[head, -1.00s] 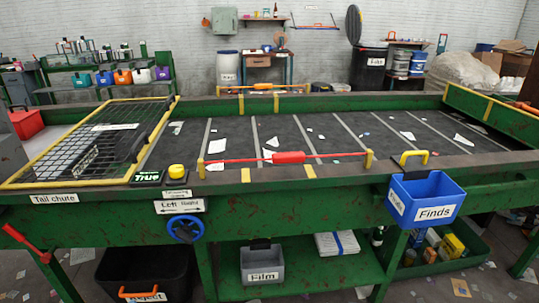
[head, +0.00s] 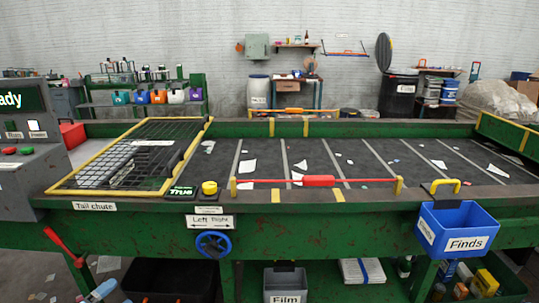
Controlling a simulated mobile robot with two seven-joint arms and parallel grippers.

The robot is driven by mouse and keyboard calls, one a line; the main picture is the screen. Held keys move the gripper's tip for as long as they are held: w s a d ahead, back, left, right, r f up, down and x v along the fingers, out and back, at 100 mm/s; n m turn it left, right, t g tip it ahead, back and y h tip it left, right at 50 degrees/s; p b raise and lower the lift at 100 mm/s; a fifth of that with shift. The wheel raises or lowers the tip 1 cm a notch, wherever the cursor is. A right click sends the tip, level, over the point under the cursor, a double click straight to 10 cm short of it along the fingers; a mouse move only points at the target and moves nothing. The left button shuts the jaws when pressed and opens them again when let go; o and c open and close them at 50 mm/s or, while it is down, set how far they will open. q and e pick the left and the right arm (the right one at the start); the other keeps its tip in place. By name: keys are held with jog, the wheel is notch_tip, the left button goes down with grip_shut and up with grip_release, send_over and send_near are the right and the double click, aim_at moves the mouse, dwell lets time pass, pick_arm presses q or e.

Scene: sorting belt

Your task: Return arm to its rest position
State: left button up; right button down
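Neither of my arms nor grippers shows in the head view. The green sorting belt frame (head: 345,232) runs across the view, with a dark belt (head: 350,165) carrying scattered white scraps. A red pull bar (head: 318,181) spans its front edge between yellow posts. A yellow mesh grate (head: 130,155) covers the tail chute at the left. A blue Finds bin (head: 455,230) hangs on the front edge at the right.
A control panel (head: 28,150) reading "ady" stands at the far left. A yellow button (head: 209,188) and a blue handwheel (head: 213,244) are on the front. A grey Film bin (head: 285,285) and a black bin (head: 168,280) sit below. Shelves and drums line the back wall.

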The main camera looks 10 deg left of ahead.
pick_arm(q)
jog(key=s+d+f+n+g+y, duration=0.1)
jog(key=s+d+f+n+g, duration=0.35)
jog(key=s+d, duration=0.5)
jog(key=s+d+f+n+g+y, duration=0.2)
jog(key=s+d+f+n+g, duration=0.35)
jog(key=d, duration=0.75)
jog(key=d+r+n+t+h, duration=0.1)
jog(key=d+r+n+t, duration=0.15)
jog(key=d+n, duration=0.6)
notch_tip(320, 180, up, 16)
jog(key=s+m+p, duration=0.1)
jog(key=m+p, duration=0.2)
jog(key=p, duration=1.7)
jog(key=shift+s+d+p, duration=0.25)
jog(key=shift+d+p, duration=0.05)
jog(key=shift+d, duration=0.05)
pick_arm(e)
notch_tip(320, 180, up, 15)
jog(key=s+d, duration=0.1)
jog(key=shift+d+r+h, duration=0.15)
jog(key=shift+d+h, duration=0.1)
jog(key=shift+h, duration=0.05)
jog(key=shift+r, duration=0.25)
